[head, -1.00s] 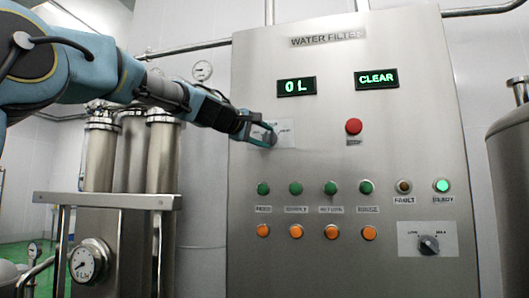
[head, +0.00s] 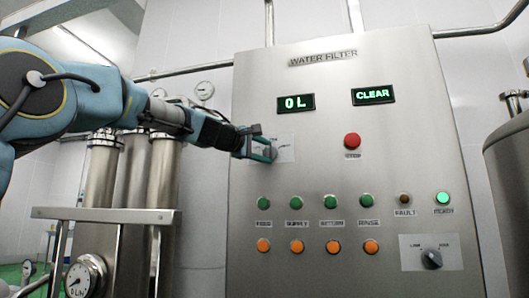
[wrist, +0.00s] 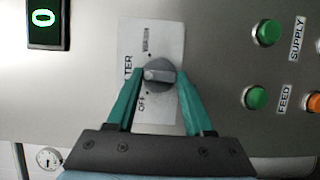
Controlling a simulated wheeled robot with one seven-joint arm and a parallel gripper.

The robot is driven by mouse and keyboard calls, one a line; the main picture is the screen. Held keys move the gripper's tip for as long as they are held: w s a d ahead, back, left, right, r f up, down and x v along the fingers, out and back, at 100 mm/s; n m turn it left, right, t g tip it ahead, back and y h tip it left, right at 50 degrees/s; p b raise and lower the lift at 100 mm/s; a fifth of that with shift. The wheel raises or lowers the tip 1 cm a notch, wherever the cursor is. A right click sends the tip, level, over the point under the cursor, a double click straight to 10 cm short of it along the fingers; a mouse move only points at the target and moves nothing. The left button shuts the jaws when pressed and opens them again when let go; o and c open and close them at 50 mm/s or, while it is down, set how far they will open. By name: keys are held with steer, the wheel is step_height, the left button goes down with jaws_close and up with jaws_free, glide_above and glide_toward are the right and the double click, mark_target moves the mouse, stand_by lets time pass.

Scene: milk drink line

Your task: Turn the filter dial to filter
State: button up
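The filter dial (head: 270,154) is a grey round knob on a white label plate (head: 286,147), upper left on the steel panel. In the wrist view, the dial (wrist: 160,74) has a pale raised bar lying nearly level in the picture, between the OFF mark below and the other mark above. My gripper (head: 266,150) is at the dial. In the wrist view, the teal fingers of my gripper (wrist: 160,76) flank the knob closely on both sides and appear to touch it. The fingers partly hide the knob in the head view.
The panel shows displays "0 L" (head: 296,103) and "CLEAR" (head: 373,96). A red stop button (head: 352,140) is right of the dial. Green and orange buttons sit lower, with a lit ready lamp (head: 442,198). Another knob (head: 431,258) is bottom right. Steel filter columns (head: 160,178) stand left.

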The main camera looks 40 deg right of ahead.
steer(key=o, duration=0.4)
steer(key=shift+a, duration=0.1)
steer(key=shift+s+a+b, duration=0.3)
steer(key=shift+a+b, duration=0.65)
steer(key=shift+a, duration=0.8)
steer(key=shift+s+a+b, duration=0.3)
steer(key=shift+a+b, duration=0.65)
steer(key=shift+a, duration=0.8)
steer(key=shift+s+a+b, duration=0.3)
steer(key=shift+a+b, duration=0.65)
steer(key=shift+a, duration=0.8)
